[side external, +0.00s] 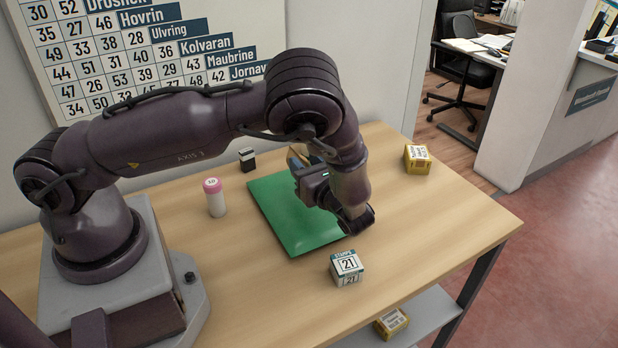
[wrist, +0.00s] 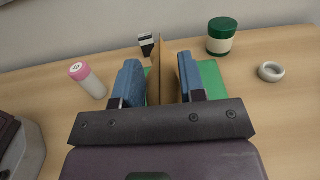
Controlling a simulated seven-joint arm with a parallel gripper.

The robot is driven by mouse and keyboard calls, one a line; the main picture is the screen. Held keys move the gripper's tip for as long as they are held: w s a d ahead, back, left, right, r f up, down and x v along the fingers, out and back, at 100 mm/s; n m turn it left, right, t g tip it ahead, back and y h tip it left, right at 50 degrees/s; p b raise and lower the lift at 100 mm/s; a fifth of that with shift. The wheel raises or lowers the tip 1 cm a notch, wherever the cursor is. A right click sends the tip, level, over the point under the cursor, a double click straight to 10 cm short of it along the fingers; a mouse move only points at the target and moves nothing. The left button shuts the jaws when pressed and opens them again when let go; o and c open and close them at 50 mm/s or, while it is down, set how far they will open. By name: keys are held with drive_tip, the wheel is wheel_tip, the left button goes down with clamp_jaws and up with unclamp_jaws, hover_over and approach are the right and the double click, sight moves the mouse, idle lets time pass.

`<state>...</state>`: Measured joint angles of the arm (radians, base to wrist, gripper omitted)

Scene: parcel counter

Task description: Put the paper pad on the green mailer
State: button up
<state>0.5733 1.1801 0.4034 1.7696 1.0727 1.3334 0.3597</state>
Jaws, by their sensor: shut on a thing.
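The green mailer (side external: 282,222) lies flat on the wooden counter; parts of it show in the wrist view (wrist: 209,76) behind my fingers. My gripper (side external: 305,172) is over the mailer's far right part in the side view. In the wrist view, its two blue fingers (wrist: 160,82) close on a thin brown upright board, seemingly the paper pad (wrist: 165,70). The pad stands on edge between the fingers, and a bit of brown shows behind the gripper in the side view (side external: 294,159). My gripper hides its lower edge, so I cannot tell if it touches the mailer.
A box marked 21 (side external: 346,267) is in front, a yellow box (side external: 417,159) at right. The wrist view shows a green-lidded jar (wrist: 222,37) and a white ring (wrist: 271,72).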

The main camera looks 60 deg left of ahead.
drive_tip(key=shift+w+f, duration=0.25)
drive_tip(key=shift+f, duration=1.7)
drive_tip(key=o, duration=0.9)
drive_tip(key=shift+f, duration=0.1)
